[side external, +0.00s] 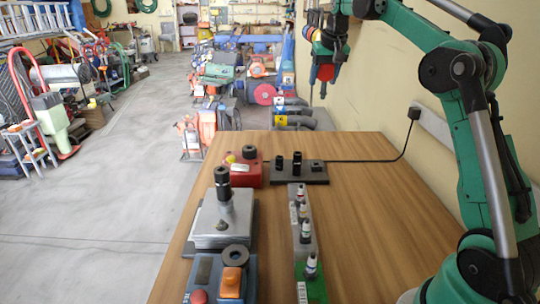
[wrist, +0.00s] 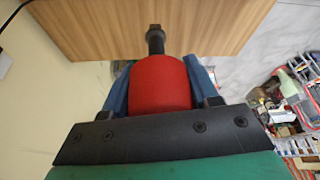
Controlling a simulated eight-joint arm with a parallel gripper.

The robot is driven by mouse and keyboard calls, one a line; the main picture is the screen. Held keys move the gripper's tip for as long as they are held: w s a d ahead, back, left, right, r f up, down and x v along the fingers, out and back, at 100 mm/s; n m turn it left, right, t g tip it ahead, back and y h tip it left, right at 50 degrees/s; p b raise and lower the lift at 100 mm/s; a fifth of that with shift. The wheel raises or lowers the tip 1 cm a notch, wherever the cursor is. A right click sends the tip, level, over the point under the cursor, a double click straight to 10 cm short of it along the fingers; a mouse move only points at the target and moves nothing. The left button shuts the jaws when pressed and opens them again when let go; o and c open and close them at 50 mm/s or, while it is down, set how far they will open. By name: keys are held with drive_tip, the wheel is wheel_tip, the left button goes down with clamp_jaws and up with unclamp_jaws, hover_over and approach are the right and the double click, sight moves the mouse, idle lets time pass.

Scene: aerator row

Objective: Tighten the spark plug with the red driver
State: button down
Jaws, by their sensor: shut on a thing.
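My gripper (wrist: 160,90) is shut on the red driver (wrist: 160,82), with a blue finger on each side of its red body. The driver's dark shaft (wrist: 155,40) points away from the gripper, and its tip shows against the table. In the side external view the red driver (side external: 325,73) hangs high beyond the table's far right end, in the air, tip down. Several small white-and-dark upright pieces (side external: 304,228), which look like spark plugs, stand in a row on a narrow rail (side external: 307,250). I cannot tell which one is the task's plug.
A grey block (side external: 210,240) with a tall black-topped stem (side external: 223,183) stands left of the rail. A blue box with an orange switch (side external: 232,280) is in front, a red box (side external: 243,173) behind. A dark stand (side external: 312,174) has a cable to the wall. The table's right side (side external: 365,210) is clear.

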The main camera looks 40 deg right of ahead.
drive_tip(key=shift+r, duration=0.1)
drive_tip(key=w+a+f+n+y, duration=0.15)
drive_tip(key=a+n, duration=0.45)
drive_tip(key=a, duration=0.9)
drive_tip(key=a+n+y, duration=0.3)
drive_tip(key=a+n, duration=0.3)
drive_tip(key=a, duration=1)
drive_tip(key=shift+s+d+f, duration=0.1)
drive_tip(key=shift+f, duration=1.1)
drive_tip(key=shift+s+d+f, duration=0.1)
drive_tip(key=shift+f, duration=1.05)
drive_tip(key=shift+f, duration=0.4)
drive_tip(key=shift+f, duration=0.65)
drive_tip(key=shift+m, duration=0.3)
